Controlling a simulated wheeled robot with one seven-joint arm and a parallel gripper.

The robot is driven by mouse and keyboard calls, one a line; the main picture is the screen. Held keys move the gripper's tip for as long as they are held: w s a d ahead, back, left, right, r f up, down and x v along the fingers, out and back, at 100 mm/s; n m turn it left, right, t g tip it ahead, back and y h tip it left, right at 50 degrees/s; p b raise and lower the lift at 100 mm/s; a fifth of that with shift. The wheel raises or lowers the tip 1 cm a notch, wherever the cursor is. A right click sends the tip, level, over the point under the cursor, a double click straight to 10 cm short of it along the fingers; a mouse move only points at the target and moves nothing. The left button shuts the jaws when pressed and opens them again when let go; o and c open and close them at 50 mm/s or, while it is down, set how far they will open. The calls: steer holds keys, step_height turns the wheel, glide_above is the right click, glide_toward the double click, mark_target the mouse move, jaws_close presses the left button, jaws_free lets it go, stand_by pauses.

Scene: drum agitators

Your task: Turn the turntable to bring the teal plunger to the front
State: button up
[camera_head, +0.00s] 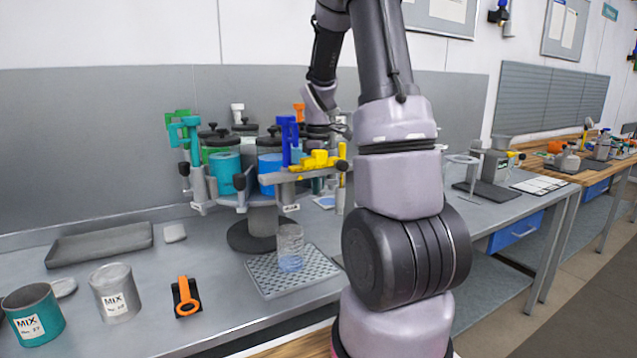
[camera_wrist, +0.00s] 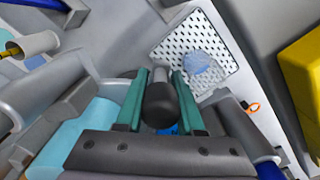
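The turntable (camera_head: 262,222) stands on the bench on a dark round base and carries several drums and coloured plungers. The teal plunger (camera_head: 191,128) is on its left side, by a teal drum (camera_head: 224,172). The blue plunger (camera_head: 288,140) is at the front and the yellow plunger (camera_head: 318,160) at the front right. My gripper (camera_wrist: 161,73) has its two teal fingers on either side of a dark knob (camera_wrist: 160,105) on a grey rod. Whether the fingers press on the knob is unclear. In the head view my gripper is largely hidden behind the plungers and my arm.
A perforated tray (camera_head: 265,280) with a clear beaker (camera_head: 290,248) lies in front of the turntable. An orange-handled clamp (camera_head: 186,297), a grey can (camera_head: 115,292) and a teal can (camera_head: 32,315) stand left on the bench. A shallow grey tray (camera_head: 100,243) lies behind them.

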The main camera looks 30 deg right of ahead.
jaws_close()
stand_by(1.1)
